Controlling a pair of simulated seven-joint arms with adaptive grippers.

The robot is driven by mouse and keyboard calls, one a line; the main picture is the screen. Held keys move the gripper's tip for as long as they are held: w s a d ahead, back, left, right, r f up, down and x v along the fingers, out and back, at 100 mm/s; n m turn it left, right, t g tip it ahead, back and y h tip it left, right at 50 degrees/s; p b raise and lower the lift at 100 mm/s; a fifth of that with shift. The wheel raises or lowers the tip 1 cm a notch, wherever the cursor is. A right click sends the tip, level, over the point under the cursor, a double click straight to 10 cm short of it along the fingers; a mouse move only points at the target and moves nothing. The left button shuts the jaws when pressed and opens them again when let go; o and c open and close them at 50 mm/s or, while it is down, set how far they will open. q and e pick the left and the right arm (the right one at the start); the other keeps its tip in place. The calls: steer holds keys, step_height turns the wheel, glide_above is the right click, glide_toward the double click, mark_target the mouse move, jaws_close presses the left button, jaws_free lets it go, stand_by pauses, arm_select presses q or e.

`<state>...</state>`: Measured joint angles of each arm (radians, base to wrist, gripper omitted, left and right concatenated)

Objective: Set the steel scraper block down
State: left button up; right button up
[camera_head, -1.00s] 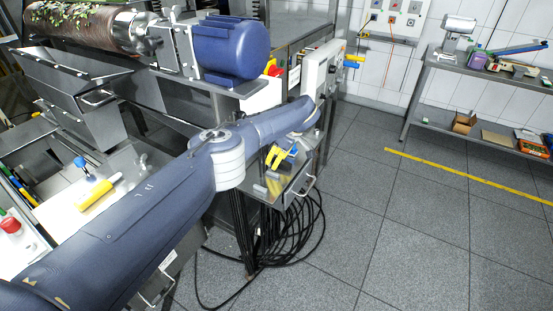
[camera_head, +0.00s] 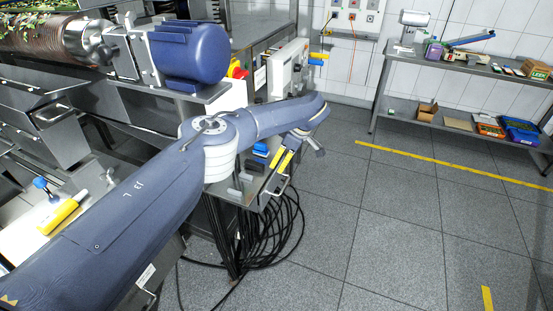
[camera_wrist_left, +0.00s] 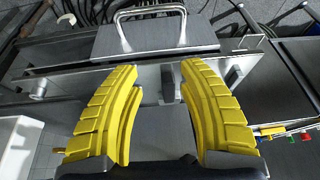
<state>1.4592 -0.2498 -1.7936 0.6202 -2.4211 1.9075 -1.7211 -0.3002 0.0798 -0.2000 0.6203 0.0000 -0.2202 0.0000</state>
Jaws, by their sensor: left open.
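My left gripper (camera_head: 281,160) is above the outer edge of a small steel shelf. Its two yellow fingers are spread apart in the left wrist view (camera_wrist_left: 158,80), with nothing held between them. A small grey block (camera_wrist_left: 168,84) shows beyond the gap, close to the right finger; I cannot tell for sure that it is the steel scraper block. A second grey piece (camera_wrist_left: 233,76) shows just right of that finger. In the head view, small grey pieces (camera_head: 246,177) lie on the shelf left of the gripper. My right gripper is not in view.
The shelf has a bent metal handle (camera_wrist_left: 150,14). A blue item (camera_head: 260,149) and a dark item (camera_head: 256,166) are on the shelf near the gripper. A blue motor (camera_head: 190,55) stands behind my arm. Black cables (camera_head: 265,235) hang below. The floor to the right is clear.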

arm_select(q)
steer(key=s+d+f+n+g+h, duration=0.1)
steer(key=s+d+f+n+h, duration=0.8)
steer(key=f, duration=0.4)
steer(key=s+d+f+n+g+h, duration=0.1)
steer(key=s+d+f+n+h, duration=0.8)
steer(key=f, duration=0.4)
steer(key=s+a+f+n+t+y, duration=0.3)
steer(key=s+a+f+n, duration=0.1)
steer(key=a+f+n, duration=0.45)
steer(key=s+a+f+n+t+y, duration=0.25)
steer(key=s+a+f+n, duration=0.25)
steer(key=a+f+n, duration=0.4)
steer(key=s+a+f+n+t+y, duration=0.2)
steer(key=s+a+f+n+t, duration=0.15)
steer(key=a+f+n, duration=0.5)
steer(key=s+a+f+n+g+y, duration=0.2)
steer(key=s+a, duration=0.6)
steer(key=s, duration=0.4)
steer(key=s+a+f+n+g+y, duration=0.2)
steer(key=s+a+f+n, duration=0.3)
steer(key=s, duration=0.8)
steer(key=s+a+f+n+g+y, duration=0.2)
steer(key=s+a+f+n+g, duration=0.1)
steer(key=s+a+f, duration=0.4)
steer(key=s+a+n, duration=0.1)
steer(key=s+a, duration=0.2)
steer(key=s, duration=0.3)
steer(key=shift+a+f, duration=0.2)
steer(key=shift+a, duration=0.1)
